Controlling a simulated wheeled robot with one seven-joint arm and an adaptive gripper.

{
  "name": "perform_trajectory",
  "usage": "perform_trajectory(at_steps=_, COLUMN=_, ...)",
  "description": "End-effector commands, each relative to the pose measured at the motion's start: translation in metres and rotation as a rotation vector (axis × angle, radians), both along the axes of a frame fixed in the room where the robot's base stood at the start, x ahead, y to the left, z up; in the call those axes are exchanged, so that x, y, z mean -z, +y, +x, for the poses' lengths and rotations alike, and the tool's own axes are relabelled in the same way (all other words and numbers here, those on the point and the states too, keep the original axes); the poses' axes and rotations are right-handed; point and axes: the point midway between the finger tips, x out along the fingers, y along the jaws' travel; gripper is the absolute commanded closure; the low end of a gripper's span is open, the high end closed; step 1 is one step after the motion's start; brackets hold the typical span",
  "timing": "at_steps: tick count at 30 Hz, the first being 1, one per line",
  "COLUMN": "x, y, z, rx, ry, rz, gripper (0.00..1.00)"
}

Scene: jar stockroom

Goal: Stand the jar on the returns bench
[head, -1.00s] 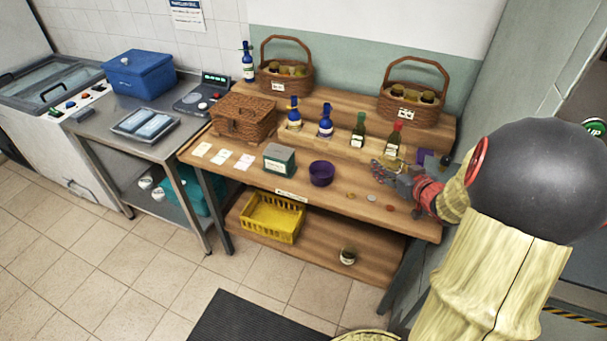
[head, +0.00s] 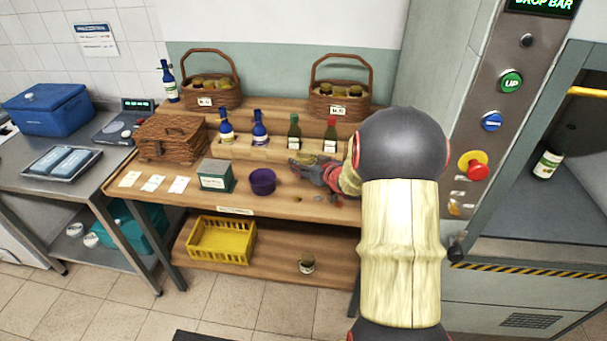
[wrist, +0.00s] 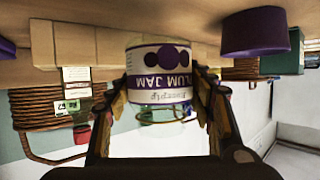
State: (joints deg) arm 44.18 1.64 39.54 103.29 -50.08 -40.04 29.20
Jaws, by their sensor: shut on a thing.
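In the wrist view a glass jar with a white and purple plum jam label (wrist: 158,75) sits between the two fingers of my gripper (wrist: 160,95). The gripper is shut on it. That view is upside down, so the jar is upright in the room. In the head view my gripper (head: 303,165) is over the right part of a wooden stepped bench (head: 285,208), and the jar is hidden or too small to make out. I cannot tell whether the jar touches the wood. A steel bench (head: 75,185) stands at the left. I cannot read which is the returns bench.
A yellow crate (head: 222,240) is below. A machine with buttons (head: 490,110) stands close at the right.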

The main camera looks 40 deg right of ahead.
Motion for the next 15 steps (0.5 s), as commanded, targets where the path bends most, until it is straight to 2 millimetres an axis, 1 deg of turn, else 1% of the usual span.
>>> perform_trajectory(at_steps=4, x=0.01, y=0.0, z=0.008, rx=0.0, ry=-0.001, rz=0.0, gripper=0.78)
perform_trajectory(at_steps=9, x=0.037, y=-0.001, z=0.008, rx=0.001, ry=0.001, rz=0.001, gripper=0.78)
perform_trajectory(at_steps=11, x=0.04, y=-0.001, z=0.008, rx=0.001, ry=-0.001, rz=-0.001, gripper=0.78)
perform_trajectory(at_steps=15, x=0.038, y=-0.001, z=0.008, rx=0.001, ry=-0.002, rz=-0.002, gripper=0.78)
